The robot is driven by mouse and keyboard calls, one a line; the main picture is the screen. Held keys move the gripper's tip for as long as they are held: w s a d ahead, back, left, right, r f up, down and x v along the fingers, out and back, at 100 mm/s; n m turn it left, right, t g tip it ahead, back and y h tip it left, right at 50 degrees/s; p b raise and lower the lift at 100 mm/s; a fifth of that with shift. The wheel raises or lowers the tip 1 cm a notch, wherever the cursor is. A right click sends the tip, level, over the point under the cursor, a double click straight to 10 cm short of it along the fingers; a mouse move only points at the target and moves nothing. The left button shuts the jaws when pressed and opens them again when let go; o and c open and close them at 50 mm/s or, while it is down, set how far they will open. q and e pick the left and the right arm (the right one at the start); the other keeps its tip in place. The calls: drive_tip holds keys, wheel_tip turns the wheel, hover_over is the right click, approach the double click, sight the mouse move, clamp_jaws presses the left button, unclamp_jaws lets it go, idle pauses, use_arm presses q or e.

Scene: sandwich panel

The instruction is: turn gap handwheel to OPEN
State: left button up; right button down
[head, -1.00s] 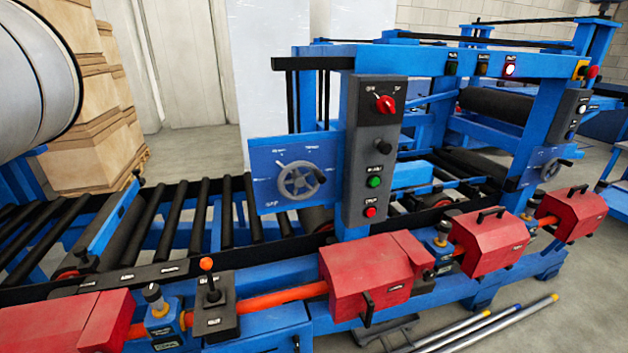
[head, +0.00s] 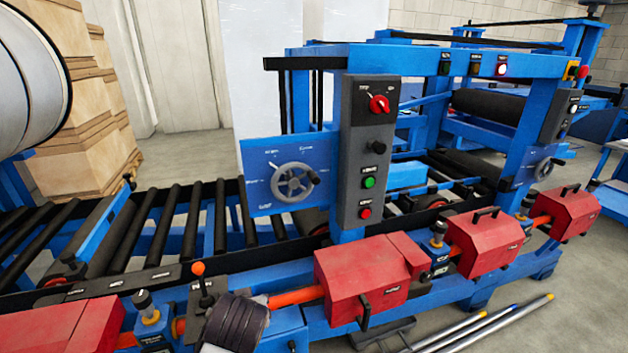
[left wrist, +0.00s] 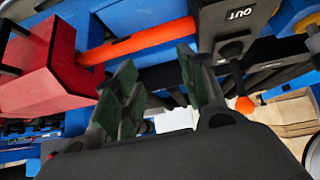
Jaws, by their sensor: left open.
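A grey spoked handwheel (head: 293,182) with a dark crank knob (head: 313,177) at its right side is mounted on a blue plate (head: 262,205) in the head view. Small white labels ring it, too small to read surely. A second, smaller handwheel (head: 544,168) is on the far right stand. My left gripper's dark wrist (head: 238,322) is low in the head view, below and left of the nearer wheel and apart from it; its fingers are hidden there. In the left wrist view my left gripper (left wrist: 160,88) is open with nothing between its fingers. My right gripper is out of view.
A grey control post (head: 362,155) with a red selector knob and green and red buttons stands just right of the wheel. Red guards (head: 360,277) and an orange-knobbed lever (head: 199,270) line the front rail. Black rollers (head: 165,225) lie left.

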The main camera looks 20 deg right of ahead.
use_arm(q)
drive_tip(key=d+r+t, duration=0.5)
drive_tip(key=d+r, duration=0.5)
drive_tip(key=r, duration=0.2)
drive_tip(key=d+r+n+t+y, duration=0.1)
drive_tip(key=d+r+t, duration=0.4)
drive_tip(key=d+r, duration=0.4)
wheel_tip(320, 180, up, 3)
drive_tip(key=shift+s+d+r, duration=0.1)
drive_tip(key=shift+s+d, duration=0.15)
drive_tip(key=shift+d, duration=0.15)
drive_tip(key=shift+w, duration=0.15)
